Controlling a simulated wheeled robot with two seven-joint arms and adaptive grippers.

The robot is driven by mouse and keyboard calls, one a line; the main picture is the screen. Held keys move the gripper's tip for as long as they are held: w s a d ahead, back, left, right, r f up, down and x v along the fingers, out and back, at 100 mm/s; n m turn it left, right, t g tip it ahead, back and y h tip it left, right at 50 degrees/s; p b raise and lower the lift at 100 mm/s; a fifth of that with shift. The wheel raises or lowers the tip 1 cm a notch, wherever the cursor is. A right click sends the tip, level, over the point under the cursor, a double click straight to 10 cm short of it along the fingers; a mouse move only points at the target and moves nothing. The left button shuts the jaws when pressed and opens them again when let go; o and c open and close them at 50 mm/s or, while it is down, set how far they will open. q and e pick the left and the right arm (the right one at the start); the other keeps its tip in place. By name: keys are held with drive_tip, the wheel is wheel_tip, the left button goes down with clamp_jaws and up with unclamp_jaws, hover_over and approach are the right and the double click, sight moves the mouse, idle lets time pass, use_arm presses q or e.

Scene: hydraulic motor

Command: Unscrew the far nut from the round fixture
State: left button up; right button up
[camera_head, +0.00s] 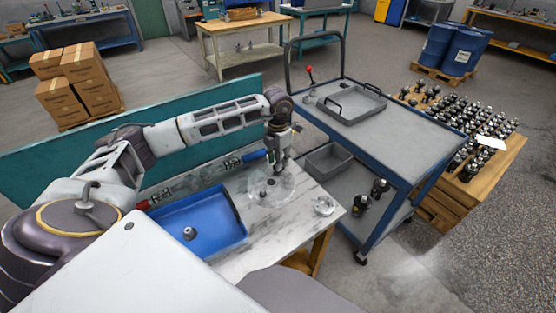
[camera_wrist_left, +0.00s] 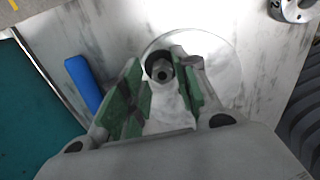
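The round fixture (camera_head: 285,193) is a pale disc on the marble-topped table; its disc also shows in the wrist view (camera_wrist_left: 222,62). Small dark parts stand at its middle in the head view. In the wrist view a dark ring-shaped nut (camera_wrist_left: 160,70) stands on the disc, in line with the gap between my fingertips. My left gripper (camera_head: 281,170) points down over the far part of the fixture. In the wrist view my left gripper (camera_wrist_left: 160,64) is open, a green-padded finger on each side. Contact with the nut cannot be told. My right gripper is not in view.
A blue tray (camera_head: 222,243) holds a small metal nut (camera_head: 189,232). A round metal part (camera_head: 324,205) lies right of the fixture. A blue-handled tool (camera_head: 245,158) lies along the table's back edge by a teal panel (camera_head: 60,170). A blue-framed cart (camera_head: 410,145) stands to the right.

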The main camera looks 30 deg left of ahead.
use_arm(q)
drive_tip(key=shift+d, duration=0.1)
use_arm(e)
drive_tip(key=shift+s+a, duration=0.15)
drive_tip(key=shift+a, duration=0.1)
use_arm(q)
drive_tip(key=shift+c, duration=0.4)
clamp_jaws()
drive_tip(key=shift+n+p, duration=0.35)
drive_tip(key=shift+n, duration=1.25)
drive_tip(key=shift+r+n, duration=0.1)
drive_tip(key=shift+n, duration=1.1)
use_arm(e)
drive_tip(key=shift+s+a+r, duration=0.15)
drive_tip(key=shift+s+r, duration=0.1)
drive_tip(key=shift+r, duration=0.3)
use_arm(q)
drive_tip(key=shift+n, duration=0.3)
